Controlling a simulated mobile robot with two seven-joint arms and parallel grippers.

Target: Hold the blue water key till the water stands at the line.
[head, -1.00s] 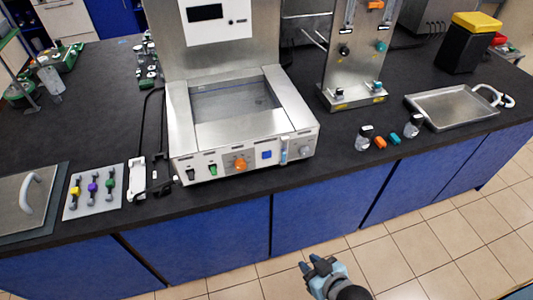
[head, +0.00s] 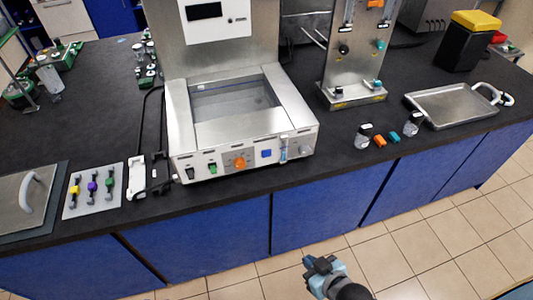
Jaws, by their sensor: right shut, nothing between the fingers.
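The water bath (head: 183,110) is a steel unit with an open rectangular basin on the dark bench. The blue water key (head: 266,153) is a square button on its white front panel, right of an orange knob (head: 239,162). A small upright gauge (head: 283,150) with some blue in it sits right of the key. The water level and the line are too small to read. My right gripper (head: 309,262) is shut and empty, low in front of the blue cabinets, well apart from the key. My left gripper is out of view.
A panel with yellow, purple and green valves (head: 93,190) lies left of the bath. Right of it are a steel flow stand (head: 350,95), small bottles (head: 363,136), orange and teal pieces, and a metal tray (head: 452,106). The floor in front is clear.

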